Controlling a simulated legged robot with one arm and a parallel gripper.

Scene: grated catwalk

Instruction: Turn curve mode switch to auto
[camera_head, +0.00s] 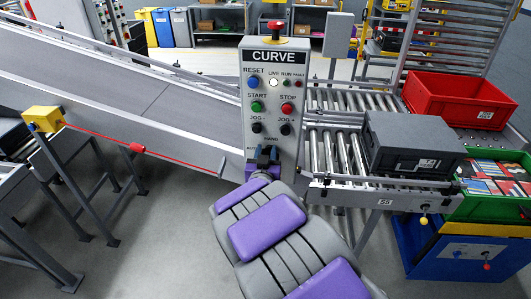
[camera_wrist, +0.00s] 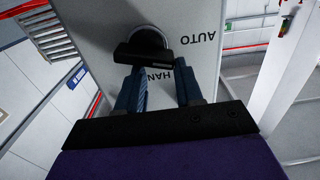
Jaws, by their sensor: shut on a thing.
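The grey control panel (camera_head: 272,52) headed CURVE stands upright in the head view. Its mode switch is at the lower end, mostly hidden behind my gripper (camera_head: 266,155). In the wrist view, the switch (camera_wrist: 143,52) is a black knob with a bar handle lying nearly crosswise. The AUTO label (camera_wrist: 198,38) is to its right, and a partly covered label reading HAN (camera_wrist: 158,76) is just below it. My gripper (camera_wrist: 160,72) has its two blue fingers at the handle, shut on it. The exact finger contact is partly hidden.
Above the switch are the JOG knobs (camera_head: 257,128), the green START button (camera_head: 257,107), the red STOP button (camera_head: 287,108) and a red emergency button (camera_head: 275,27). A roller conveyor with a grey crate (camera_head: 410,145) is on the right. A sloping conveyor (camera_head: 150,95) is on the left.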

